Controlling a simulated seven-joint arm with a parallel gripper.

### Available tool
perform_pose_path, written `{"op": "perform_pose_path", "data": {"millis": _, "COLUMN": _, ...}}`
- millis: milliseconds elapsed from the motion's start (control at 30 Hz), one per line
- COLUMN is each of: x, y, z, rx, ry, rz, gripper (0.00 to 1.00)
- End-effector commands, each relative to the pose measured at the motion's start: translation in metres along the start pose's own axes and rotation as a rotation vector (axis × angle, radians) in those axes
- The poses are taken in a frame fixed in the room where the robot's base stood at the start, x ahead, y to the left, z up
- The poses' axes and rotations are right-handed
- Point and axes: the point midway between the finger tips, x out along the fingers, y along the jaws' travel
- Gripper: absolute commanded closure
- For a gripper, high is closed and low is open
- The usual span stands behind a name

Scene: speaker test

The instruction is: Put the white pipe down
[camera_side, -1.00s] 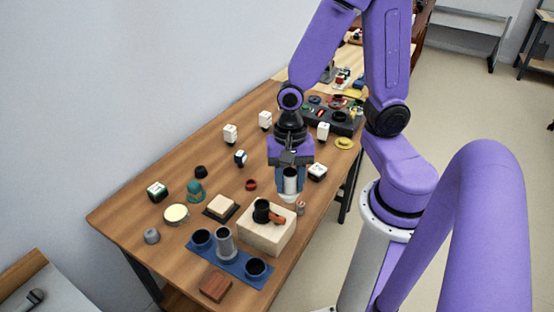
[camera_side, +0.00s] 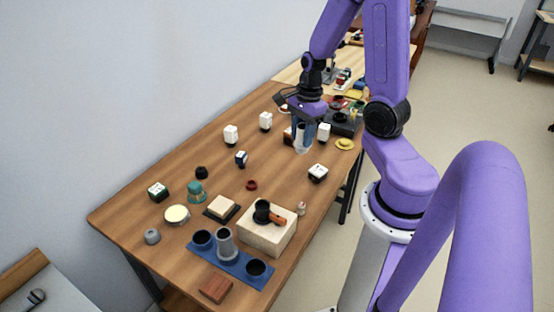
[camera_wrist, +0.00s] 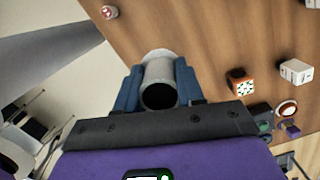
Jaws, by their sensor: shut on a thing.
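The white pipe (camera_side: 302,146) is held between the blue fingers of my gripper (camera_side: 303,134), over the far right part of the wooden table. In the side view its lower end shows below the fingers; I cannot tell whether it touches the table. In the wrist view the pipe (camera_wrist: 159,72) sits between the two blue fingers of my gripper (camera_wrist: 158,88), its dark open end facing the camera. The fingers hide part of its sides.
White blocks (camera_side: 231,135) stand around the table (camera_side: 215,165). A yellow ring (camera_side: 344,143) and a dark tray (camera_side: 345,124) lie near the right. Bare wood lies left of the gripper.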

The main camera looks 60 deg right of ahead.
Motion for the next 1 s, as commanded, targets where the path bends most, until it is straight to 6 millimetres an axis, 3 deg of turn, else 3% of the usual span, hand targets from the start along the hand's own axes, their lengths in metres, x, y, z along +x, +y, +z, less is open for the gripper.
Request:
{"op": "perform_pose_path", "data": {"millis": 533, "x": 0.01, "y": -0.027, "z": -0.014, "rx": 0.048, "ry": 0.0, "rz": -0.005, "gripper": 0.92}}
{"op": "perform_pose_path", "data": {"millis": 1000, "x": 0.042, "y": -0.096, "z": -0.026, "rx": 0.045, "ry": 0.0, "rz": -0.003, "gripper": 0.92}}
